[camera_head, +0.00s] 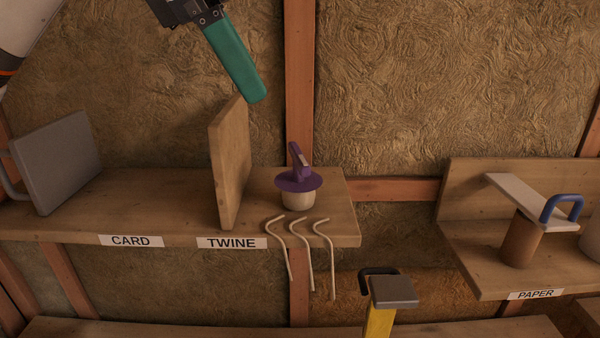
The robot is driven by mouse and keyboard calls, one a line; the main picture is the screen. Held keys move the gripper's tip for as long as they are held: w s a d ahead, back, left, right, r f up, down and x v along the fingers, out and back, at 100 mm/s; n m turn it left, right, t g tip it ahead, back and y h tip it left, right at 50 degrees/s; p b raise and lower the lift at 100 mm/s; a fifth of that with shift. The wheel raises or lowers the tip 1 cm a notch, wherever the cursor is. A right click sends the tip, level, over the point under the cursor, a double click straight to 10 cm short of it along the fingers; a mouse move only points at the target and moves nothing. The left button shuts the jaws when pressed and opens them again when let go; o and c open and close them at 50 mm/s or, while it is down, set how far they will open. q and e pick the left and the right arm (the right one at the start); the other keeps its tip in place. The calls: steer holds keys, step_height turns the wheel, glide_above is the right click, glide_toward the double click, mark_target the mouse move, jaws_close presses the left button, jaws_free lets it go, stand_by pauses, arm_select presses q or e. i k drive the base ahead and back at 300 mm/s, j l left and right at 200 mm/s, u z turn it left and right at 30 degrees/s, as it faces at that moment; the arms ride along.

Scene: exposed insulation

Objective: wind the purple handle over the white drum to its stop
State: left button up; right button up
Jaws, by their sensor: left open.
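A white drum (297,200) stands upright on the left wooden shelf, in the TWINE bay. A purple disc-shaped top with an upright purple handle (299,164) sits over it. The handle leans slightly and has a pale patch near its middle. My left gripper (250,92), dark with a teal finger, hangs from the top of the head view, above and to the left of the handle. It is open, apart from the handle, and nothing shows in it. Only one finger shows clearly. My right gripper is not in view.
A wooden divider (230,165) stands just left of the drum. Pale bent strands (300,250) hang over the shelf front. A grey panel with a handle (58,162) stands in the CARD bay. Right are a yellow post with grey top (393,291) and the PAPER shelf (475,268).

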mark_target(298, 186)
steer(key=k, duration=2)
